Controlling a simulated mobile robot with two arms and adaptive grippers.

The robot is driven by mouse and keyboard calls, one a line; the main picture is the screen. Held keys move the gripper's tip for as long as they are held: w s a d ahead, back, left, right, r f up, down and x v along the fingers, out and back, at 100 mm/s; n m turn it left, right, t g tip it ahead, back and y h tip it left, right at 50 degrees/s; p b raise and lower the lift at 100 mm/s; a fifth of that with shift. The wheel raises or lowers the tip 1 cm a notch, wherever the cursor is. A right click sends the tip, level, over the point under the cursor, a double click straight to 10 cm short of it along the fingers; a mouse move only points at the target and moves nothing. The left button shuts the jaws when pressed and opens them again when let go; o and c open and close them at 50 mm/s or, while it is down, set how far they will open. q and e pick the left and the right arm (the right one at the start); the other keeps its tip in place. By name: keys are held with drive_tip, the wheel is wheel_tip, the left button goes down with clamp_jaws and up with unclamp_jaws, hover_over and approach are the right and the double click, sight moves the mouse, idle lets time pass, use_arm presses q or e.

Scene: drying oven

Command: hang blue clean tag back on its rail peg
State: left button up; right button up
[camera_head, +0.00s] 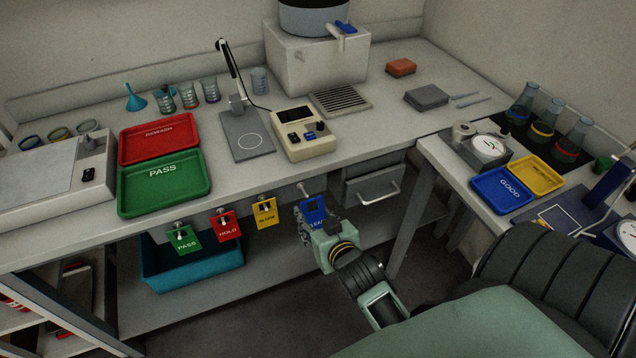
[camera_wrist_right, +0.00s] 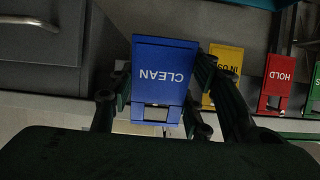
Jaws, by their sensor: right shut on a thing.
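The blue clean tag (camera_head: 313,207) is held at the front of the bench, at the right end of the row of hanging tags. My right gripper (camera_head: 318,226) is shut on it from below and in front. A rail peg (camera_head: 304,189) shows just above the tag's top edge; I cannot tell whether the tag touches it. In the right wrist view the blue tag (camera_wrist_right: 164,70) sits between the two fingers (camera_wrist_right: 160,92), its lettering upside down and its slot towards the bottom of the picture. My left gripper is not in view.
A yellow tag (camera_head: 264,212), a red hold tag (camera_head: 225,225) and a green pass tag (camera_head: 184,240) hang to the left. A drawer (camera_head: 371,185) is close on the right. A teal bin (camera_head: 190,270) stands on the shelf below.

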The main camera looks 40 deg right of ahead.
drive_tip(key=x, duration=0.2)
drive_tip(key=r+b+x, duration=0.1)
drive_tip(key=x, duration=0.2)
drive_tip(key=shift+w+f, duration=0.1)
drive_tip(key=shift+w, duration=0.3)
idle(0.4)
drive_tip(key=shift+b, duration=0.3)
drive_tip(key=o, duration=0.9)
